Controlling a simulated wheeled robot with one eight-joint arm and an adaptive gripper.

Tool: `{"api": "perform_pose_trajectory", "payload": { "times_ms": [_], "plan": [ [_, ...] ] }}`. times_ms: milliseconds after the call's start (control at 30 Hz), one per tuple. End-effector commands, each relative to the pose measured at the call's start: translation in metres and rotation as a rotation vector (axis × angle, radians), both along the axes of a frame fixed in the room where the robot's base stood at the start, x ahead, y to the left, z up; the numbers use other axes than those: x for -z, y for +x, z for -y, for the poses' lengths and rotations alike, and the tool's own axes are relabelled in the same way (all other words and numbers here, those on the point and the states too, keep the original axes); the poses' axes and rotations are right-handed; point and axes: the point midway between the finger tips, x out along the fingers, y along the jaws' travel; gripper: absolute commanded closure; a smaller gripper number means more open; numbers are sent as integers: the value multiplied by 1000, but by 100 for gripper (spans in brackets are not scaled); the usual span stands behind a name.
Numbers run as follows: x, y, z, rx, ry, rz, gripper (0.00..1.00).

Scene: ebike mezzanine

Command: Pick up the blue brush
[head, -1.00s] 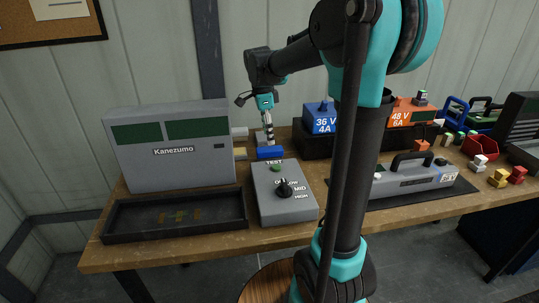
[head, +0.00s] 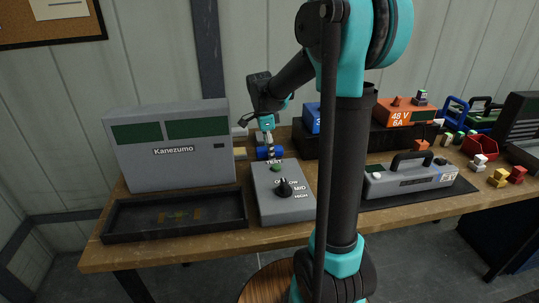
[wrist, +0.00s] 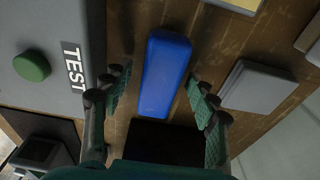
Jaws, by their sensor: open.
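The blue brush (wrist: 165,75) shows in the wrist view as a long blue block lying on the wooden bench. It lies between my gripper's two open fingers (wrist: 158,100), with a visible gap on each side. In the head view the blue brush (head: 263,155) lies just behind the grey TEST box, partly hidden by my gripper (head: 269,152). My gripper points down over it, open and empty. I cannot tell how far the fingertips are above the bench.
The grey TEST box (head: 286,205) with its green button stands close in front of the brush. The grey Kanezumo unit (head: 175,170) is to the left. A blue charger (head: 312,119) is to the right. A grey block (wrist: 255,87) lies beside the brush.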

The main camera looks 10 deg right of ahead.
Motion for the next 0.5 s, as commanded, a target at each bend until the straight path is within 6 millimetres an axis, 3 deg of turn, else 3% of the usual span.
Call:
{"api": "perform_pose_trajectory", "payload": {
  "times_ms": [500],
  "plan": [
    [4,0,0,0,0,0,41]
  ]
}}
